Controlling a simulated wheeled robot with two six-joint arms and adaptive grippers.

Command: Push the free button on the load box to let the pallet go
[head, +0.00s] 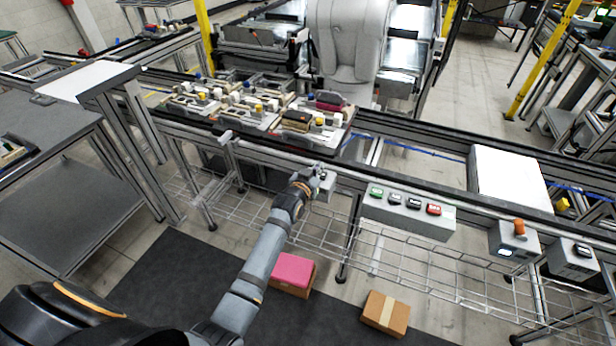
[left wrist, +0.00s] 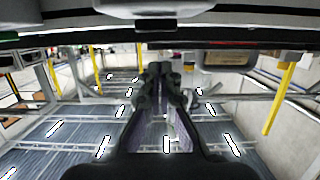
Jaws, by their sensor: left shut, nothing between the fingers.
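My left gripper (head: 318,173) is at the front rail of the conveyor, its fingers closed and empty. It is at a small grey box (head: 326,187), which it partly covers. I cannot tell whether the fingertips touch a button there, or whether this is the load box. The closed fingers (left wrist: 164,75) also show in the left wrist view, under a dark rail. Pallets (head: 262,122) with fixtures and parts sit on the conveyor, behind and left of the gripper. My right gripper is not in view.
A long button box (head: 408,216) with green, black and red buttons hangs right of the gripper. Farther right are a box with an orange knob (head: 514,240) and a box with a black button (head: 573,261). A wire tray (head: 400,258) runs below. Cartons (head: 386,313) lie on the floor.

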